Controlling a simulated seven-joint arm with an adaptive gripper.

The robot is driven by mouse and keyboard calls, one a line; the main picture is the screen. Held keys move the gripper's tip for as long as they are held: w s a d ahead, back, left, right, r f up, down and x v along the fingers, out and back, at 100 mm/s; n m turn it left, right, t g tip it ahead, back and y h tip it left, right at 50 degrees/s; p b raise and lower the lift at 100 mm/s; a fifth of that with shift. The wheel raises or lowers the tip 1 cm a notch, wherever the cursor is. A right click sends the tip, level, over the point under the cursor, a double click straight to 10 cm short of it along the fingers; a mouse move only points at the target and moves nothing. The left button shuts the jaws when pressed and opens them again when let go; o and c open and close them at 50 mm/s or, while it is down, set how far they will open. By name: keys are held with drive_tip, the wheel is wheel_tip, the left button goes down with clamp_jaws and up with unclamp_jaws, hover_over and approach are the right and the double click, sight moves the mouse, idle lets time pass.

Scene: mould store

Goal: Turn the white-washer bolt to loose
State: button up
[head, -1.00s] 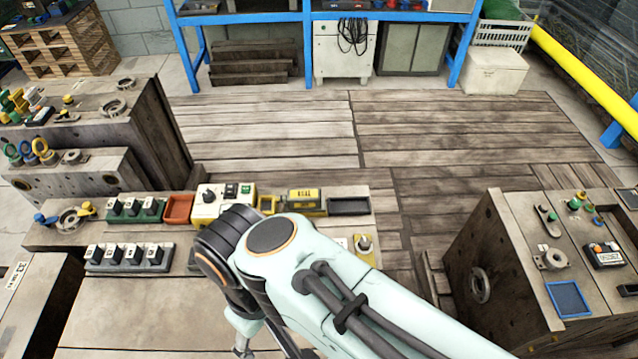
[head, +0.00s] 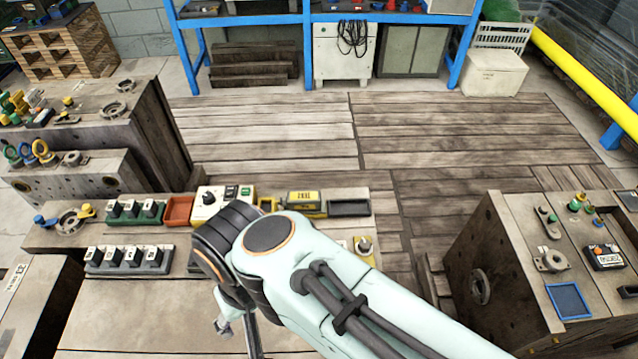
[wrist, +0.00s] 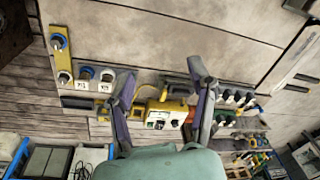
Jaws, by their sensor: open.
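A bolt with a pale, whitish washer (wrist: 65,78) stands at the lower end of a yellow strip (wrist: 57,55) at the left of the wrist view. A bolt on a yellow plate, apparently the same one, shows in the head view (head: 364,247), right of my arm. Another bolt, with a blue washer (wrist: 57,41), is at the strip's other end. My gripper (wrist: 163,72) is open and empty above the bench, right of the white-washer bolt and apart from it. In the head view my arm hides most of the gripper.
A control box with a black knob (wrist: 158,122) lies below the gap between my fingers. Bolts with white cards (wrist: 93,80) stand between the strip and my left finger. Several black switches (head: 130,258) are left of my arm. The bench surface (wrist: 180,40) beyond is bare.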

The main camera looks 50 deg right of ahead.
drive_tip(key=w+d+r+m+t, duration=0.1)
drive_tip(key=w+r+m+t, duration=0.1)
drive_tip(key=w+m, duration=0.35)
drive_tip(key=w+d+f+m+h, duration=0.2)
drive_tip(key=w+d+f+m, duration=0.1)
drive_tip(key=w+d+m, duration=0.6)
drive_tip(key=m+g+y, duration=0.1)
drive_tip(key=m+g, duration=0.2)
drive_tip(key=m, duration=0.8)
hover_over(365, 244)
wheel_tip(365, 244, down, 16)
drive_tip(key=shift+f, duration=0.55)
wheel_tip(365, 244, down, 6)
drive_tip(key=shift+r, duration=0.1)
